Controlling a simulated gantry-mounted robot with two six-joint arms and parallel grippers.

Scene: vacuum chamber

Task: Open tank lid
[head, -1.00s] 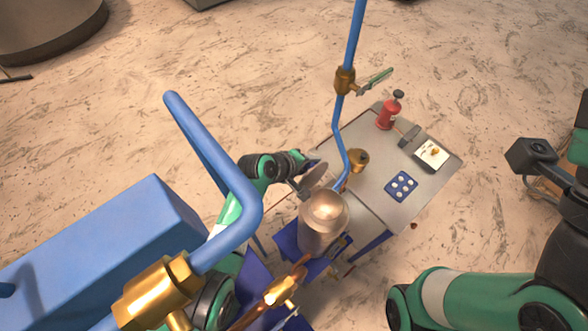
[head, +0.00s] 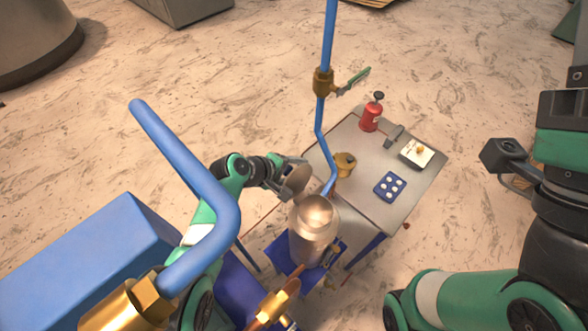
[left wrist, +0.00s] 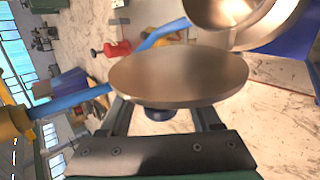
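The metal tank (head: 312,238) stands upright at the front of the table, and its coppery rounded top shows in the head view. In the left wrist view the tank's rim and hollow inside (left wrist: 228,10) show at the top right. The round lid (head: 298,181) is tilted up, off the opening, behind and left of the tank top. It fills the middle of the left wrist view (left wrist: 180,75), with a dark knob under it. My left gripper (head: 284,172) is at the lid. Its fingers stand apart on both sides of the knob, with visible gaps; their tips are partly hidden. My right gripper is not clearly seen.
A blue pipe with a brass valve (head: 323,82) rises behind the tank. The table (head: 350,150) holds a red bottle (head: 371,114), a blue block with white dots (head: 390,187) and a white box (head: 416,153). A large blue pipe (head: 190,165) crosses the near left.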

